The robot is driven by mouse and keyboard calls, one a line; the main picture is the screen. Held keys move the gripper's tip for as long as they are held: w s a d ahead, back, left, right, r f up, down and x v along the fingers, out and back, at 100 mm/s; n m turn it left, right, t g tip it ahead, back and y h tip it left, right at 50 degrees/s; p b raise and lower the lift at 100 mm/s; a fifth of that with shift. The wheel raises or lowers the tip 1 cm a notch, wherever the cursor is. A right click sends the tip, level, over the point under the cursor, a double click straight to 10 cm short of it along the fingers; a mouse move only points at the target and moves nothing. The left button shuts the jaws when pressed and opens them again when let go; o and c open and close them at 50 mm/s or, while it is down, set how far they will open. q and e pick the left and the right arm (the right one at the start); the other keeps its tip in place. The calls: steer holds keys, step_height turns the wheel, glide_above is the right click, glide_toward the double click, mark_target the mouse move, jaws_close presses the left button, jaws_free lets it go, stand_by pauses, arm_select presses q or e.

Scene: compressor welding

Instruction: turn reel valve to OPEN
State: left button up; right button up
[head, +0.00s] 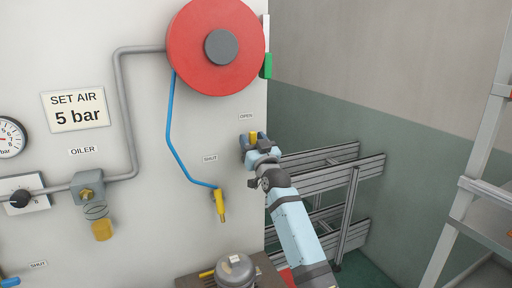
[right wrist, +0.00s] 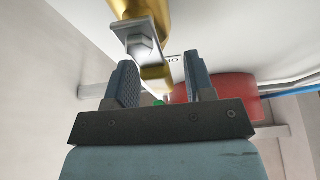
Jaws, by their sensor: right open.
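The reel valve is at the right edge of the panel, below the OPEN label (head: 246,116) and right of the SHUT label (head: 210,158). Its yellow handle (head: 253,135) shows between the fingers of my right gripper (head: 254,139), which hides most of the valve. In the right wrist view, the brass valve body (right wrist: 130,8) and a plate with a bolt (right wrist: 140,45) are above my open right gripper (right wrist: 160,82). The yellow handle end (right wrist: 157,75) lies between the fingers, with gaps visible. The exact handle angle is hard to tell. My left gripper is out of view.
The red hose reel (head: 190,50) is above, with a blue hose (head: 172,130) running down to a yellow nozzle (head: 221,203). A grey compressor (head: 235,270) stands below. An aluminium frame (head: 345,180) is behind my right arm. A shelf rack (head: 470,200) stands at the right.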

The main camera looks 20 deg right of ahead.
steer(key=b+v, duration=0.3)
steer(key=v, duration=1)
steer(key=shift+s+f, duration=0.2)
steer(key=shift+s, duration=0.15)
steer(key=s+a+f+n+g, duration=0.1)
steer(key=s+f+g, duration=0.15)
steer(key=f, duration=0.55)
steer(key=s+a+f+g+y, duration=0.1)
steer(key=s+a+f, duration=0.1)
steer(key=s+f, duration=0.35)
steer(key=s+a+f+n+g, duration=0.1)
steer(key=s+f+g, duration=0.1)
steer(key=f, duration=0.7)
steer(key=s+a+f+g+p, duration=0.1)
steer(key=s+a+f+g, duration=0.1)
steer(key=s+f, duration=0.8)
steer(key=s+a+f+g+y+p, duration=0.1)
steer(key=s+a+f+g, duration=0.2)
steer(key=s+f, duration=0.6)
steer(key=s+g, duration=0.1)
steer(key=s, duration=0.4)
steer(key=shift+s+a+f+n, duration=0.2)
steer(key=shift+s+f+n, duration=0.05)
steer(key=shift+f+n, duration=0.1)
